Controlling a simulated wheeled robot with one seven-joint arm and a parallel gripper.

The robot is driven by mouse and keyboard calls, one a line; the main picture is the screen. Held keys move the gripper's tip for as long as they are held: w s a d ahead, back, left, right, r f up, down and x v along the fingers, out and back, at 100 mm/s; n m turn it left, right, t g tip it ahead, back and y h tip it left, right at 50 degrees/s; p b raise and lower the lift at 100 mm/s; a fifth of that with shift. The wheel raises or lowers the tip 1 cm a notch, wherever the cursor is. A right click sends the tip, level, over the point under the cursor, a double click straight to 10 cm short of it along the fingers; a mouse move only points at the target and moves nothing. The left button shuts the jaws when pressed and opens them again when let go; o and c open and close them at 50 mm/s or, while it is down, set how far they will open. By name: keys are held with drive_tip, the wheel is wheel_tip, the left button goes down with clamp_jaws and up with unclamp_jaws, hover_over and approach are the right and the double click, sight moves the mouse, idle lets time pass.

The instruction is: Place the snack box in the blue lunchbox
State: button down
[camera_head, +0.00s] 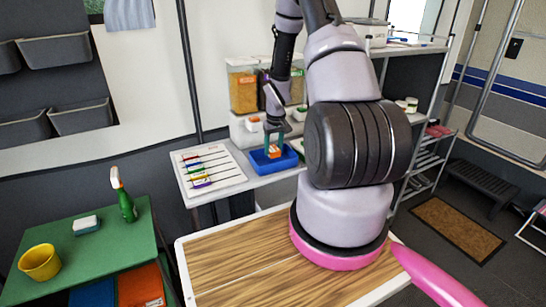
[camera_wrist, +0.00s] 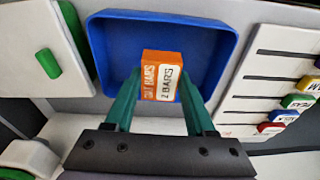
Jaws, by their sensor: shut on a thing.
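The snack box is a small orange and white box with "BARS" lettering, seen between my fingers in the wrist view (camera_wrist: 162,75). In the head view the snack box (camera_head: 274,152) shows over the blue lunchbox (camera_head: 288,163). The lunchbox is an open, shallow blue tray, and its wall shows in the wrist view (camera_wrist: 235,50). My gripper (camera_wrist: 162,85) is shut on the snack box with its green fingers on both sides. The box is within the lunchbox outline; I cannot tell whether it touches the floor of the lunchbox. My gripper also shows in the head view (camera_head: 273,145).
A white board with several coloured labelled items (camera_head: 212,170) lies left of the lunchbox. Food containers (camera_head: 243,90) stand behind it. A green table (camera_head: 85,245) holds a spray bottle (camera_head: 125,200), a sponge (camera_head: 86,225) and a yellow pot (camera_head: 40,262).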

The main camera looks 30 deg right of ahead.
sight(273, 156)
drive_tip(key=shift+f, duration=1.9)
drive_tip(key=shift+f, duration=0.15)
drive_tip(key=shift+c, duration=1.2)
unclamp_jaws()
